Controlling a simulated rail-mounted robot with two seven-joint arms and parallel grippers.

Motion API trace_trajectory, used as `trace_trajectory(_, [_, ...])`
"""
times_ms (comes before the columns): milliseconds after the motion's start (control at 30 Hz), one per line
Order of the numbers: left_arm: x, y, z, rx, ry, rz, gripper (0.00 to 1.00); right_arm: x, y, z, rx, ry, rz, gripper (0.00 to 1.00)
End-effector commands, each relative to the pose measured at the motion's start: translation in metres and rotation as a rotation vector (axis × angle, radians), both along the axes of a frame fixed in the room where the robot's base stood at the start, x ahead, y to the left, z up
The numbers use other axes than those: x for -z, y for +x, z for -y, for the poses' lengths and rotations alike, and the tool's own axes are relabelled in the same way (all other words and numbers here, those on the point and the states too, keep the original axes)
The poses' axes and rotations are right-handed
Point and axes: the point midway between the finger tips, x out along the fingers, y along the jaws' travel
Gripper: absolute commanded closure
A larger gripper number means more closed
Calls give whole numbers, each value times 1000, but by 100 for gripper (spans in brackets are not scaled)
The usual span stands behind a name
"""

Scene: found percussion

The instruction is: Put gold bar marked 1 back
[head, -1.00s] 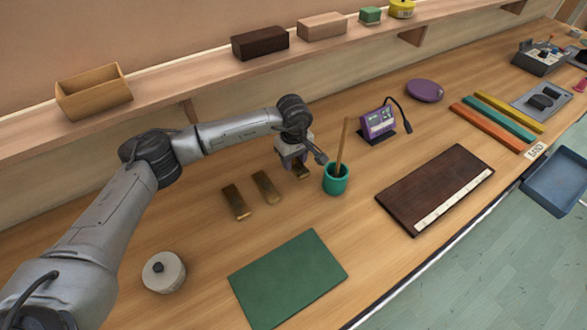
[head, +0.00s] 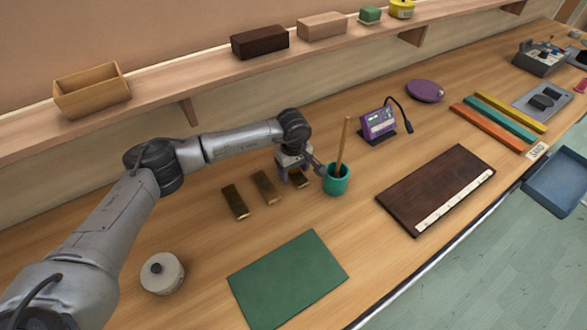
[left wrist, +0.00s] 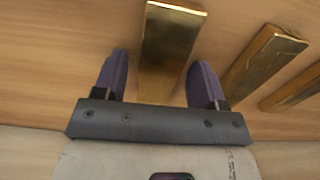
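Three gold bars lie on the wooden bench: a left one (head: 236,202), a middle one (head: 266,187) and a right one (head: 300,180). No number is readable on any of them. My left gripper (head: 292,178) is low over the right bar and partly hides it in the head view. In the left wrist view the same bar (left wrist: 170,45) lies between the two purple-grey fingers of the gripper (left wrist: 158,78), with a gap on each side. The gripper is open. The other two bars show at the right there (left wrist: 262,66) (left wrist: 293,90). My right gripper is not visible.
A green cup (head: 336,182) with a stick stands close right of the gripper. An open wooden box (head: 93,95) sits on the shelf behind.

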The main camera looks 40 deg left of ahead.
Motion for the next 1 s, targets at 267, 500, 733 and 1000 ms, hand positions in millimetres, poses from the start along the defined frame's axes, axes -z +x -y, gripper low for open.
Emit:
trace_trajectory(267, [-2, 0, 0, 0, 0, 0, 32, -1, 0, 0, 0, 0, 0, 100])
trace_trajectory(500, [-30, 1, 0, 0, 1, 4, 32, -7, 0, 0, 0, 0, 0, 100])
trace_trajectory(733, [-73, 1, 0, 0, 1, 3, 32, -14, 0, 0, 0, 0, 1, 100])
trace_trajectory(1000, [-111, 0, 0, 0, 0, 2, 32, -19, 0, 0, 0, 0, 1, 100])
